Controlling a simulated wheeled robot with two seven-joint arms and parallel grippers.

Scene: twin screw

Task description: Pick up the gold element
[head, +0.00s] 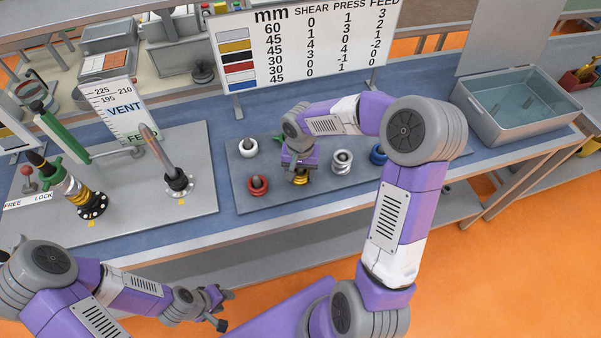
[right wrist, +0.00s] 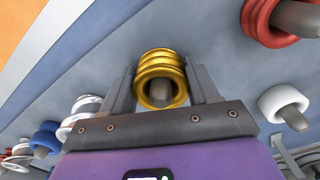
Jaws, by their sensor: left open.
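The gold element (right wrist: 160,68) is a ribbed, screw-like ring on a grey peg, centred in the right wrist view. In the head view its lower part (head: 301,180) shows on the grey board, below my right gripper (head: 300,163). My right gripper (right wrist: 163,82) points down over it, with one finger on each side close against the gold rings. It looks shut on the element, which is still around its peg. My left gripper (head: 225,309) is open and empty, low in front of the bench.
Red (head: 257,187), white (head: 248,147), silver (head: 342,162) and blue (head: 378,154) elements stand around the gold one on the board (head: 236,165). A grey water tray (head: 515,105) is at the right. A fixture plate (head: 200,150) with slanted shafts is at the left.

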